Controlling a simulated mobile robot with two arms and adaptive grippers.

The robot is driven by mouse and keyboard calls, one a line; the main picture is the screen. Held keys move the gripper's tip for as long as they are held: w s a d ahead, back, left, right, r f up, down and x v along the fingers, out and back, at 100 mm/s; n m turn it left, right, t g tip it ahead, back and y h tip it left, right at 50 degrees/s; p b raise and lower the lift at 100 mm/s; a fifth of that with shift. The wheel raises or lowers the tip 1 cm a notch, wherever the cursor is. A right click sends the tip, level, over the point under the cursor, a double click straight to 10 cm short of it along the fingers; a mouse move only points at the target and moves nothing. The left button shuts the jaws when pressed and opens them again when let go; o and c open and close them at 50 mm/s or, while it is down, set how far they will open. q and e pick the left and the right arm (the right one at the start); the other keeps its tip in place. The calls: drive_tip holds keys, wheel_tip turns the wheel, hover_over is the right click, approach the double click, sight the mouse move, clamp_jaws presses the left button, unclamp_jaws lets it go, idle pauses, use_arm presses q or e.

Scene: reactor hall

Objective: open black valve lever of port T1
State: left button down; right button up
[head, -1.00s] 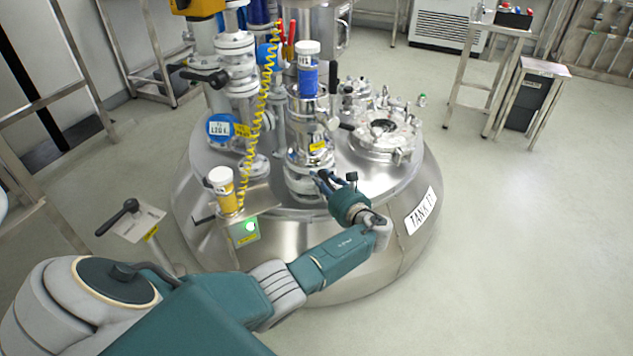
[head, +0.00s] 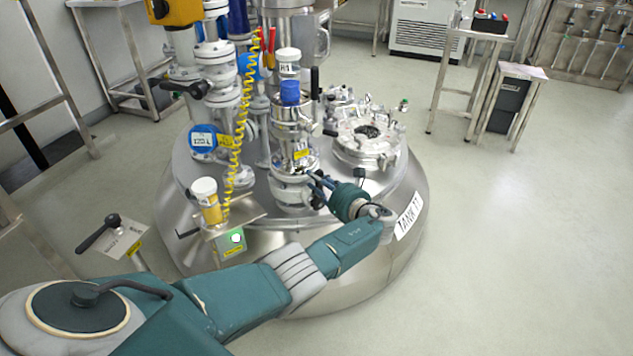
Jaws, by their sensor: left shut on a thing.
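My left gripper (head: 316,187) is at the right side of the lower valve body (head: 291,190) of a steel port column on the tank. Its dark fingers are shut on a thin part there, which I take to be the black valve lever. The fingers hide most of that lever. The column carries a yellow label (head: 301,154), too small to read, and a blue part (head: 290,93) under a white cap (head: 288,59). An upright black handle (head: 314,82) stands just right of the column's top. My right gripper is not in view.
The round steel tank (head: 398,255) has a manhole lid (head: 364,148) right of the column. Free floor lies to the right.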

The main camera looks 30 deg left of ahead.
use_arm(q)
drive_tip(key=shift+w+r, duration=0.1)
drive_tip(key=c, duration=1.3)
unclamp_jaws()
drive_tip(key=shift+c, duration=0.2)
drive_tip(key=shift+d, duration=0.1)
drive_tip(key=shift+d, duration=0.25)
drive_tip(key=v, duration=1.1)
drive_tip(key=shift+d, duration=0.2)
